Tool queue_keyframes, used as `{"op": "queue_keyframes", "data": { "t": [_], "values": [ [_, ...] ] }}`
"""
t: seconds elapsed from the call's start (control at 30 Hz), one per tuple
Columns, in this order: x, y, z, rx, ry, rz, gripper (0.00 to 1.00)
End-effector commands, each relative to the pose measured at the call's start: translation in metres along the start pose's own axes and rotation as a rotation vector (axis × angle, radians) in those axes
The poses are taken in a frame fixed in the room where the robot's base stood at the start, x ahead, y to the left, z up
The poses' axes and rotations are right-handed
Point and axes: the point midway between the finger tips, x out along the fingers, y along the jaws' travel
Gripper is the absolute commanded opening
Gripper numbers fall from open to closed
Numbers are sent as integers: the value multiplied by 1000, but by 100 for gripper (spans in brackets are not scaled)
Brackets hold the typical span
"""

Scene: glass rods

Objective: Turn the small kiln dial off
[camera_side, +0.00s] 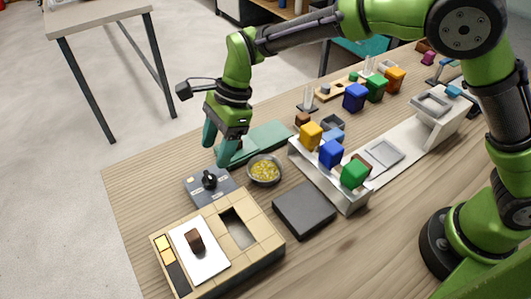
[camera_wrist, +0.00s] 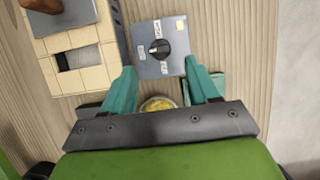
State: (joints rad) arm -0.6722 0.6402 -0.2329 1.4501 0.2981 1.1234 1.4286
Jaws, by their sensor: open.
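The small kiln dial is a round black knob (camera_side: 209,180) on a grey-blue control plate (camera_side: 199,196) on the table. In the wrist view the knob (camera_wrist: 159,48) shows near the top middle, with small white labels around it on the plate (camera_wrist: 177,67). My gripper (camera_side: 216,150) hangs above and just behind the plate in the side view, apart from the knob. In the wrist view its teal fingers (camera_wrist: 162,78) are spread wide and empty, with the plate beyond their tips. The labels are too small to read.
A tan brick kiln block (camera_side: 262,246) with a white panel stands in front of the plate. A bowl of yellow bits (camera_side: 265,170) sits close to its right. A dark slab (camera_side: 304,209) and a white stand with coloured cubes (camera_side: 331,154) lie further right.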

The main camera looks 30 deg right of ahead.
Motion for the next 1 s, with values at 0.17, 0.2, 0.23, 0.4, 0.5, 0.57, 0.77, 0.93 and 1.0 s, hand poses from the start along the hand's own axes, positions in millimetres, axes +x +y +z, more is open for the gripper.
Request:
{"op": "queue_keyframes", "data": {
  "t": [0.17,0.2,0.23,0.4,0.5,0.57,0.77,0.93,1.0],
  "values": [
    [34,1,-1,0,2,2,60],
    [40,0,0,0,1,2,60],
    [44,0,0,0,1,2,60],
    [56,0,0,0,1,0,60],
    [58,0,0,0,0,0,60],
    [59,0,0,0,0,-1,60],
    [58,0,0,0,0,0,53],
    [58,0,0,0,0,0,27],
    [58,0,0,0,0,0,17]
  ]
}}
